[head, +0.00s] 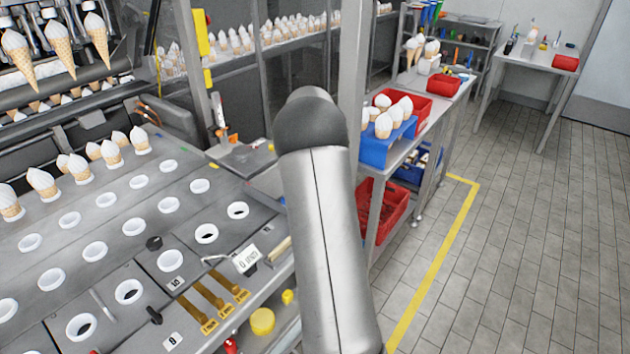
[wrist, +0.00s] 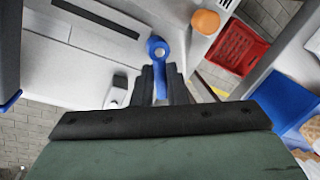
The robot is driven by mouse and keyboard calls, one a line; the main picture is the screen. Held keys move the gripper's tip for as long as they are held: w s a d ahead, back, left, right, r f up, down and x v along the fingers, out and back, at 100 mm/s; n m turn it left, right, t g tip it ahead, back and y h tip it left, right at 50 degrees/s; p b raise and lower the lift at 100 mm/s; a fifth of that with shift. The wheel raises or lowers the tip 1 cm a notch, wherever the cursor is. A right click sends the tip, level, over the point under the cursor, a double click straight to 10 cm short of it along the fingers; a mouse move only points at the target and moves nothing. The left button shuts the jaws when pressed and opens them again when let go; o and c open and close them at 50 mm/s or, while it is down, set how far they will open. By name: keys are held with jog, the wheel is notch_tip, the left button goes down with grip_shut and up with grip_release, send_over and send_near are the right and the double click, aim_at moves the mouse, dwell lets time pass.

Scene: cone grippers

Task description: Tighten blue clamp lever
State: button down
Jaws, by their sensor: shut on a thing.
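The blue clamp lever (wrist: 153,48) is in the upper middle of the wrist view. It has a round eye at its far end and a short arm running toward me. My gripper (wrist: 159,82) has its two dark fingers closed on either side of that short arm, holding it. The round eye sticks out beyond the fingertips. The lever sits against a pale grey metal surface (wrist: 85,75). In the head view my own arm fills the middle, and I make out neither the gripper nor the lever there.
In the wrist view an orange knob (wrist: 205,22) and a red crate (wrist: 237,48) lie to the right. The head view shows a conveyor plate with round white holders (head: 133,228) at left, a blue cone stand (head: 377,151), a red crate (head: 398,212), and open floor at right.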

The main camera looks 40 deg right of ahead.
jog(key=n, duration=0.3)
jog(key=w+n, duration=0.1)
jog(key=n, duration=0.1)
jog(key=shift+d+r+n+t+y+b, duration=0.1)
jog(key=shift+d+n+t+y+b, duration=0.2)
jog(key=shift+d+y+b, duration=0.1)
dwell(0.3)
jog(key=c, duration=1.5)
grip_release()
jog(key=shift+o, duration=0.2)
jog(key=s+r+b, duration=0.1)
jog(key=s+r, duration=0.2)
jog(key=r, duration=1.4)
jog(key=shift+s+a, duration=0.15)
jog(key=shift+a, duration=0.25)
